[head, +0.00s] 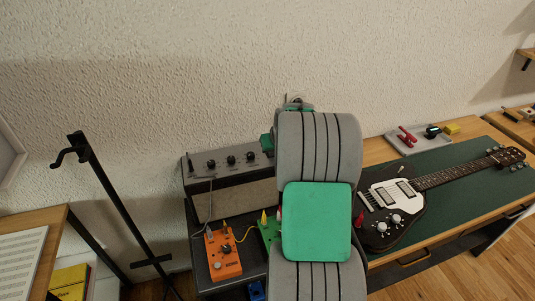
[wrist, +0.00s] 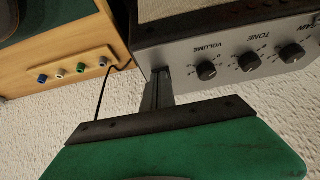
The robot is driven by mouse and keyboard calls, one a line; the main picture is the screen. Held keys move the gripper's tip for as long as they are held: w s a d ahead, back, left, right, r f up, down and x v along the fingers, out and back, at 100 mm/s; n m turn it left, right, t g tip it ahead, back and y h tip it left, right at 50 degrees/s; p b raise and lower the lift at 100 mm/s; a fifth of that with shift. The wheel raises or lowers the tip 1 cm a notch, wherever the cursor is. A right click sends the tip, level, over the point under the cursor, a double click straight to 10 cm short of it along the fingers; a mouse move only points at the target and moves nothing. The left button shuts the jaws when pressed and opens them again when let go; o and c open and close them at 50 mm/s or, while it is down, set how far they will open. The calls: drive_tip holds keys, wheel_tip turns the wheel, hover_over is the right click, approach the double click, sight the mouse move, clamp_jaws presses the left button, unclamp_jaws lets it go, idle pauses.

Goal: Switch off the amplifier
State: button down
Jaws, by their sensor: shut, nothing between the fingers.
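The amplifier (head: 232,192) is a grey and black box against the wall, left of my arm in the head view. Its sloped control panel has several black knobs. In the wrist view the amplifier's panel (wrist: 288,72) appears upside down, with knobs marked VOLUME and TONE. My gripper (wrist: 162,72) is shut and empty, its fingertips at the panel's end beside the VOLUME knob (wrist: 206,71). I cannot tell whether they touch the panel. No power switch is clearly visible; the fingers cover part of that end. In the head view my arm hides the fingertips and the amplifier's right end.
An orange pedal (head: 223,256) with cables stands in front of the amplifier. A black stand (head: 112,195) is at left. An electric guitar (head: 395,207) lies on a green mat (head: 450,205) at right, near a grey tray (head: 402,147). A wooden panel (wrist: 62,40) with coloured knobs shows in the wrist view.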

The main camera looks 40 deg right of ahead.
drive_tip(key=shift+w+d+r, duration=0.1)
drive_tip(key=shift+w+r, duration=0.3)
drive_tip(key=shift+w, duration=0.3)
drive_tip(key=shift+r, duration=0.2)
wheel_tip(320, 180, up, 5)
drive_tip(key=p, duration=0.2)
drive_tip(key=shift+f+p, duration=0.1)
drive_tip(key=shift+p, duration=0.3)
drive_tip(key=s+a+r+b, duration=0.2)
drive_tip(key=s+r, duration=0.3)
drive_tip(key=s, duration=0.2)
drive_tip(key=shift+a+r, duration=0.15)
drive_tip(key=shift+r, duration=0.25)
drive_tip(key=shift+w, duration=0.1)
